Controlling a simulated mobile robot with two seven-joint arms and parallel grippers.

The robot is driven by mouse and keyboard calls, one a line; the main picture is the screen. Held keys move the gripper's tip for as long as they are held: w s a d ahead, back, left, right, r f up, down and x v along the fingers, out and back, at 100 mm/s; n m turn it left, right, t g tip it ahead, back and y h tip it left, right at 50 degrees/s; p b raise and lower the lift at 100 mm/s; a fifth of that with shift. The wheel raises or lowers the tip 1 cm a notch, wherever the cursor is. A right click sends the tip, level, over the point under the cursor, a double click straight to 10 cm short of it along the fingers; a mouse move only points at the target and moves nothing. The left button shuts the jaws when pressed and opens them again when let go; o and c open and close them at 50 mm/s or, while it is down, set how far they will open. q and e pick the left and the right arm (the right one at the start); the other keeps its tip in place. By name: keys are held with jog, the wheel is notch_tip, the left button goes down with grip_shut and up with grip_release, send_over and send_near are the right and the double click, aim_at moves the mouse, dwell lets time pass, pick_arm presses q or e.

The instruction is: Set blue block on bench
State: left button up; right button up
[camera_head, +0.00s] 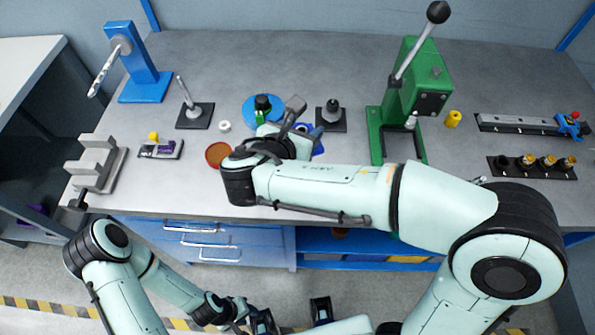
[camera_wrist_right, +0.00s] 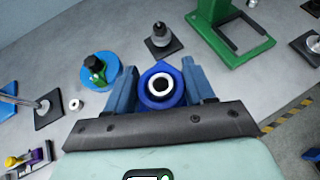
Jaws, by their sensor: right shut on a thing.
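The blue block (camera_wrist_right: 162,86), with a white ring around a dark centre on top, sits between the fingers of my right gripper (camera_wrist_right: 162,88) in the right wrist view. The gripper is shut on it. In the head view my right gripper (camera_head: 300,130) is over the middle of the grey bench (camera_head: 270,55), and only bits of blue show past it. I cannot tell whether the block touches the bench. My left gripper (camera_head: 262,321) hangs low in front of the bench at the bottom edge, partly cut off; its jaw opening is unclear.
A round blue base with a green and black part (camera_head: 262,108) is just left of my right gripper. A black post on a plate (camera_head: 331,115) stands just right. The green press (camera_head: 405,95) is further right. A reddish-brown dish (camera_head: 218,155) lies left, near my right wrist.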

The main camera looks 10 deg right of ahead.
pick_arm(q)
jog(key=f+b, duration=0.1)
jog(key=s+f+b, duration=0.1)
jog(key=f, duration=0.1)
jog(key=shift+s, duration=0.15)
pick_arm(e)
notch_tip(320, 180, down, 15)
jog(key=shift+r, duration=0.15)
jog(key=shift+b, duration=0.35)
pick_arm(q)
jog(key=shift+f, duration=0.15)
pick_arm(e)
jog(key=o, duration=1.4)
jog(key=shift+f, duration=0.2)
jog(key=shift+s+a+r, duration=0.1)
jog(key=shift+r, duration=0.2)
pick_arm(q)
jog(key=shift+r+p, duration=0.4)
pick_arm(e)
jog(key=v, duration=1.1)
jog(key=shift+s+a, duration=0.2)
jog(key=shift+s, duration=0.15)
jog(key=shift+r, duration=0.1)
pick_arm(q)
jog(key=shift+a, duration=0.1)
